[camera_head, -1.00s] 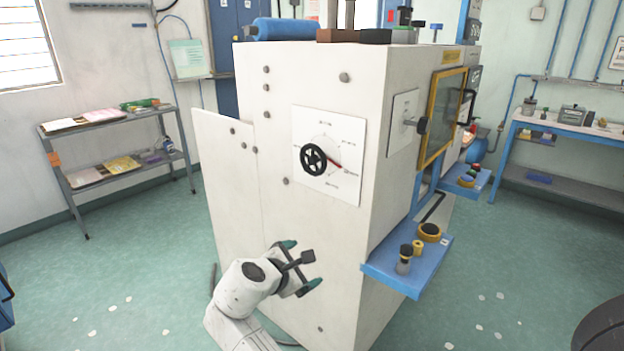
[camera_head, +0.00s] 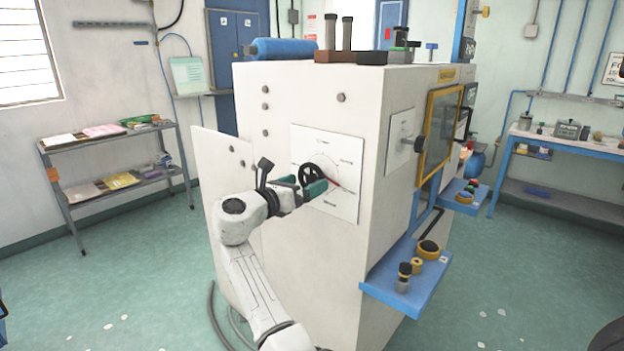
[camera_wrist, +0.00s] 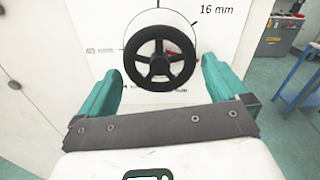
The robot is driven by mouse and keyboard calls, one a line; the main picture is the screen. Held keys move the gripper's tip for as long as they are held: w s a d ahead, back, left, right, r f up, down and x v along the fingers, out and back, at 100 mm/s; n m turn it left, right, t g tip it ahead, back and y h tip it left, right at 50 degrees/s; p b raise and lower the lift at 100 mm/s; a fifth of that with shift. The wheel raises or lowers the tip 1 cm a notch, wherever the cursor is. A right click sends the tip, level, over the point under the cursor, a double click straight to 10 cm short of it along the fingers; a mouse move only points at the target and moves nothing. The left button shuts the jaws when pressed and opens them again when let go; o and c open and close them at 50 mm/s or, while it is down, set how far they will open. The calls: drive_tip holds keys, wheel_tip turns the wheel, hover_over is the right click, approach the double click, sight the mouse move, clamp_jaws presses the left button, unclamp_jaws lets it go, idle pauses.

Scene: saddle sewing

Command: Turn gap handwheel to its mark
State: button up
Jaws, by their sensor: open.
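The gap handwheel (camera_head: 309,176) is a black spoked wheel on a white dial plate (camera_head: 350,150) on the side of the white machine. A red pointer (camera_head: 334,182) shows at its right. In the wrist view the handwheel (camera_wrist: 160,58) is near the top middle, with a "16 mm" label up and right of it; the other labels are too small or hidden to read. My gripper (camera_head: 304,188) is open in front of the wheel. In the wrist view its green fingers (camera_wrist: 162,85) stand left and right of the wheel, apart from it.
The white machine (camera_head: 300,95) stands in the middle. A blue shelf (camera_head: 385,285) with black and yellow knobs juts from its right side. A grey rack (camera_head: 70,200) stands at the left wall and a blue-framed bench (camera_head: 575,148) at the right. Green floor is free on both sides.

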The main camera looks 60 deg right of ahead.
sight(309, 182)
drive_tip(key=shift+x, duration=1.85)
drive_tip(key=shift+c, duration=0.3)
drive_tip(key=c, duration=0.6)
